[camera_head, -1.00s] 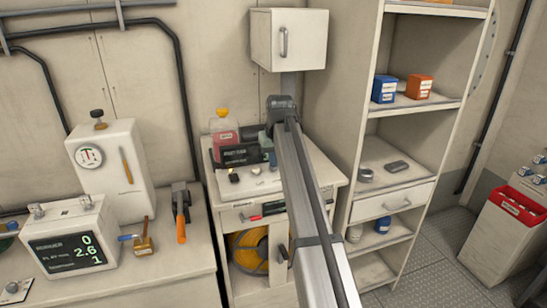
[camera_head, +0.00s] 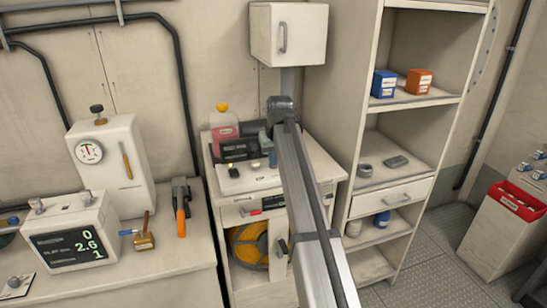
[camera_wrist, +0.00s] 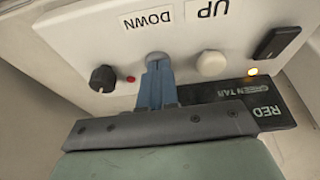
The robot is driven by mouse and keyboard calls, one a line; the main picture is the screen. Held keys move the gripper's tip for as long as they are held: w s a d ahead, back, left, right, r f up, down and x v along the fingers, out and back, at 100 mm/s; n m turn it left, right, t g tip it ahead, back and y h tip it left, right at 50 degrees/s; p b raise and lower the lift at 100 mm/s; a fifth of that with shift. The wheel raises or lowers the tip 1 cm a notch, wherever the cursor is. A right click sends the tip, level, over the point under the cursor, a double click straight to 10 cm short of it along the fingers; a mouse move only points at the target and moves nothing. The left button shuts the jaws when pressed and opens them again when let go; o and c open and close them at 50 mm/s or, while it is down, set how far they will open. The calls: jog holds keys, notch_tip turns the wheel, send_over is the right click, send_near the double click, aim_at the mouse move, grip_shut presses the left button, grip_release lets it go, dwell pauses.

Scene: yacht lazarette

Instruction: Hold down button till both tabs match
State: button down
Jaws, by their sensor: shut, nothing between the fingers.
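In the wrist view, a white panel carries a DOWN label (camera_wrist: 147,19) and an UP label (camera_wrist: 207,10). A round grey button (camera_wrist: 157,56) beside DOWN is mostly hidden by my gripper (camera_wrist: 157,66). Its blue fingers are shut together, with the tips at this button; whether it is pressed in I cannot tell. A pale round button (camera_wrist: 211,64) by UP is uncovered. A black plate (camera_wrist: 262,105) reads RED and GREEN TAB, partly hidden by my gripper. In the head view, a round dial (camera_head: 88,152) has small red and green marks, too small to compare.
The panel also has a black knob (camera_wrist: 102,78), a red lamp (camera_wrist: 131,79), a black rocker switch (camera_wrist: 277,43) and a lit amber lamp (camera_wrist: 252,72). A display box (camera_head: 72,240) and open shelves flank the cabinet.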

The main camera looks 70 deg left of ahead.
jog(key=shift+d+f, duration=0.2)
jog(key=shift+f, duration=0.25)
jog(key=a+v, duration=0.1)
jog(key=v, duration=1.3)
jog(key=shift+a+r, duration=0.2)
jog(key=shift+r, duration=0.4)
jog(key=shift+s, duration=0.1)
